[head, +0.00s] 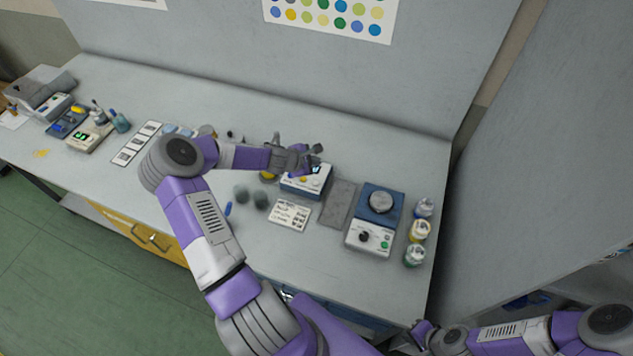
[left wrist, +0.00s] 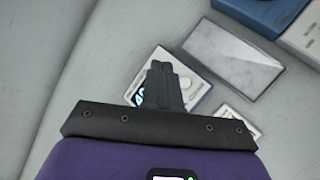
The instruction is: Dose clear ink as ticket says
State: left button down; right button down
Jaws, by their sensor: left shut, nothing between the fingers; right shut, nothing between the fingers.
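My left gripper (head: 314,158) is over a small white-and-blue device with a lit display (head: 305,183). In the left wrist view its fingers (left wrist: 166,80) are shut and empty in front of that device (left wrist: 198,88), hiding part of its face; I cannot tell whether they touch. A printed white card (head: 291,213), perhaps the ticket, lies in front of the device. Several capped jars stand at the bench's right end, among them a yellow-banded jar (head: 419,231) and a green-banded jar (head: 414,256); I cannot tell which holds clear ink. My right gripper (head: 412,340) is low at the bottom, shut.
A grey mat (head: 340,203) lies right of the display device. A blue-and-white machine with a round top (head: 372,220) stands beside the jars. Dark round containers (head: 261,200) stand left of the card. A scale-like device (head: 88,134) is far left. A wall backs the bench.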

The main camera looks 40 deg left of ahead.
pick_arm(q)
jog(key=b, duration=0.6)
send_over(314, 184)
notch_tip(314, 184, down, 8)
jog(key=shift+d+r, duration=0.1)
jog(key=shift+f+b, duration=0.5)
jog(key=shift+f, duration=0.05)
dwell(1.3)
jog(key=shift+f+b, duration=0.4)
jog(key=shift+b, duration=0.1)
jog(key=shift+f+b, duration=0.4)
jog(key=shift+b, duration=0.05)
dwell(0.4)
dwell(0.3)
jog(key=shift+r+p, duration=0.55)
jog(key=shift+r, duration=0.25)
